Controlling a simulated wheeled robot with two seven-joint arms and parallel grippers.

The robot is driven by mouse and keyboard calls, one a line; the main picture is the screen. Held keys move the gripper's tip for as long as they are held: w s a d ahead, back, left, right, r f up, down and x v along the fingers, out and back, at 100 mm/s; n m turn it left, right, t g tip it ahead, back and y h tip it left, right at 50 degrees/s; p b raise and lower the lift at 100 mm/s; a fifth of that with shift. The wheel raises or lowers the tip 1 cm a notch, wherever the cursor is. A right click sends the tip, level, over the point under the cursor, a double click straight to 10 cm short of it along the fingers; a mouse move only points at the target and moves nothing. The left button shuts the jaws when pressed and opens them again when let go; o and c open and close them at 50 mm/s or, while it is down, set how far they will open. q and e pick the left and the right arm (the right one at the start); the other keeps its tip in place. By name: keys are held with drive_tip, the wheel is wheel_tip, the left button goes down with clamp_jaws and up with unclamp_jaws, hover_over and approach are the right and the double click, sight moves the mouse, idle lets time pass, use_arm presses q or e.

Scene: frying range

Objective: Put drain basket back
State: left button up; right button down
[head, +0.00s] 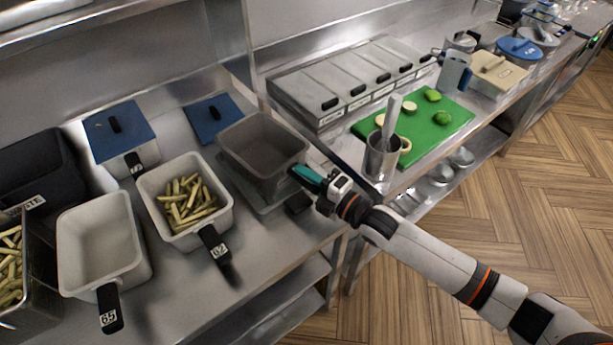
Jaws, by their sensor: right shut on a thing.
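The dark grey drain basket (262,150) is at the right end of the left counter in the head view. My right gripper (308,178) is at its front right edge, shut on its handle, which the teal fingers largely hide. The basket looks slightly tilted, over or on a grey tray-like piece (266,204); I cannot tell whether they touch. A white basket with fries (164,226) and black handle 02 stands to its left. An empty white basket (98,238) with handle 65 stands further left. My left gripper is not in view.
Blue lids (118,130) lie behind the baskets. A metal cup (381,158) with a utensil stands right of the basket, beside a green cutting board (418,128) with vegetables. Closed steel containers (345,80) stand behind. Fries (10,262) fill a container at far left.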

drive_tip(key=c, duration=1.2)
unclamp_jaws()
drive_tip(key=shift+o, duration=0.2)
drive_tip(key=shift+f, duration=0.1)
